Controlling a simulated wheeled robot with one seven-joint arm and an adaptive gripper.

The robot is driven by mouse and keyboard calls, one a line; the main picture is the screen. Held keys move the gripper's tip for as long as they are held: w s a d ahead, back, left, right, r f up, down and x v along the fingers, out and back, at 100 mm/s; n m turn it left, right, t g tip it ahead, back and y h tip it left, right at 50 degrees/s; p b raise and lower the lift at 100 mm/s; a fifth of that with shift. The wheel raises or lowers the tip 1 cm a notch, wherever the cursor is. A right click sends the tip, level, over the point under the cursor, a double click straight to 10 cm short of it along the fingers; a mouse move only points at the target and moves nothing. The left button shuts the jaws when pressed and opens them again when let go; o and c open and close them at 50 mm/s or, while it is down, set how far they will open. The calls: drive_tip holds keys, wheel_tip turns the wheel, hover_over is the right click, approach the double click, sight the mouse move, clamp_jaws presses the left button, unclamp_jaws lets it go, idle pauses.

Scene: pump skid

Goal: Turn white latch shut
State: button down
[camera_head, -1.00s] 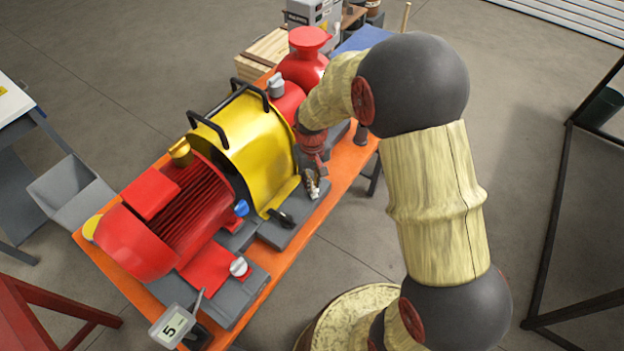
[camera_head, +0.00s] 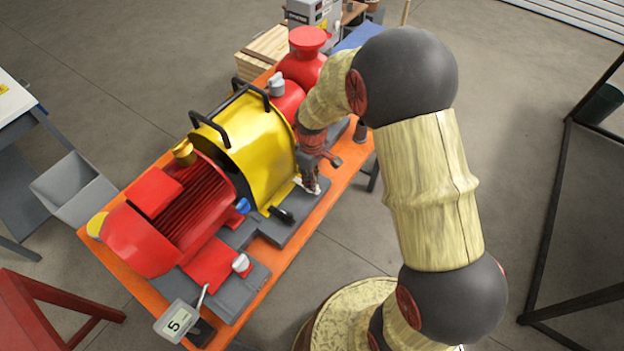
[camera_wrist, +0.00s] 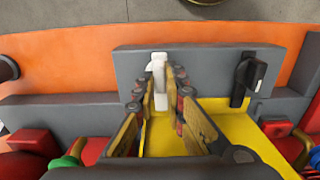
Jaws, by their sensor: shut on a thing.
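The white latch (camera_wrist: 157,68) sits on a grey block (camera_wrist: 200,60) by the foot of the yellow guard, in the wrist view. My gripper (camera_wrist: 165,88) reaches over the yellow plate, its two fingers on either side of the latch's near part and shut on it. In the head view my gripper (camera_head: 311,184) points down at the front edge of the yellow guard (camera_head: 250,140), and only a small bit of white shows by the fingertips.
A black latch (camera_wrist: 255,75) stands on the same block, right of my gripper; it also shows in the head view (camera_head: 282,214). A red motor (camera_head: 150,235) is at the left. A gauge reading 5 (camera_head: 178,320) stands at the skid's near corner. The orange bench (camera_head: 335,185) has a bare strip along its edge.

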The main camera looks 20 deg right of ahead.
drive_tip(key=shift+w, duration=0.1)
drive_tip(key=c, duration=1.9)
unclamp_jaws()
drive_tip(key=shift+o, duration=0.3)
wheel_tip(320, 180, up, 12)
